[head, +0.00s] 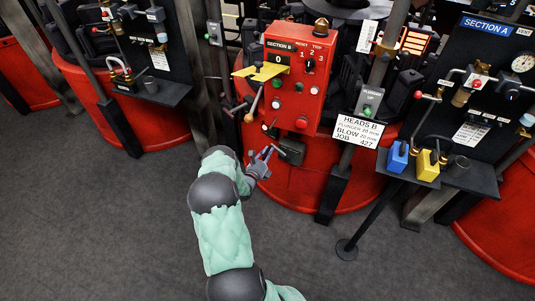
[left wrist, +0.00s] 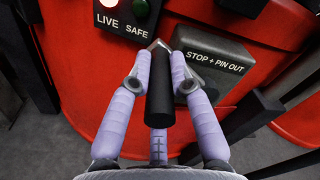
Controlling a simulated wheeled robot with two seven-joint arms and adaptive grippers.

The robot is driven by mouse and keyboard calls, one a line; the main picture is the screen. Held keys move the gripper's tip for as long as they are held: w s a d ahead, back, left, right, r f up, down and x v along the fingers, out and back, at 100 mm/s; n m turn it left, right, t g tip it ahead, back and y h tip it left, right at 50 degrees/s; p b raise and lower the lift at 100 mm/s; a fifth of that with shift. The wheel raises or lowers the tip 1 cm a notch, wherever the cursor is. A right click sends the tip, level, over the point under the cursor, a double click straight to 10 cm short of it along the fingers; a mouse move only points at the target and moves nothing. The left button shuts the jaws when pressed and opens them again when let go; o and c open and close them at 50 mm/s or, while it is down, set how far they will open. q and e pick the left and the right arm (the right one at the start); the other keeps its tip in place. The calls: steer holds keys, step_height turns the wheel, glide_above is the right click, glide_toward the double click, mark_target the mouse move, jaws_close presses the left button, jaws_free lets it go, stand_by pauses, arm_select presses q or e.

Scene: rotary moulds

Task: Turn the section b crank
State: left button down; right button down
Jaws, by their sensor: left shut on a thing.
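The red Section B control box (head: 294,75) stands at upper centre in the head view. My left gripper (head: 264,160) is just below it, in front of the red round housing (head: 315,185). In the left wrist view my left gripper (left wrist: 160,75) is shut on a black cylindrical crank handle (left wrist: 160,98), one finger on each side. A metal piece (left wrist: 154,46) shows at the handle's far end; how it joins the machine is hidden. My right gripper is not in view.
A grey "STOP + PIN OUT" box (left wrist: 213,58) sits close to the right of the fingers, and a "LIVE / SAFE" plate (left wrist: 125,20) is above left. A lever with a brown knob (head: 250,117) hangs nearby. The grey floor (head: 110,220) is open at left.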

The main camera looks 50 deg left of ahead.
arm_select(q)
steer(key=shift+w+a+r, duration=0.1)
steer(key=shift+a+r, duration=0.1)
steer(key=shift+r, duration=0.15)
steer(key=c, duration=1.1)
jaws_free()
steer(key=shift+d+f, duration=0.1)
steer(key=shift+f, duration=0.05)
steer(key=shift+f, duration=0.1)
steer(key=v, duration=1.2)
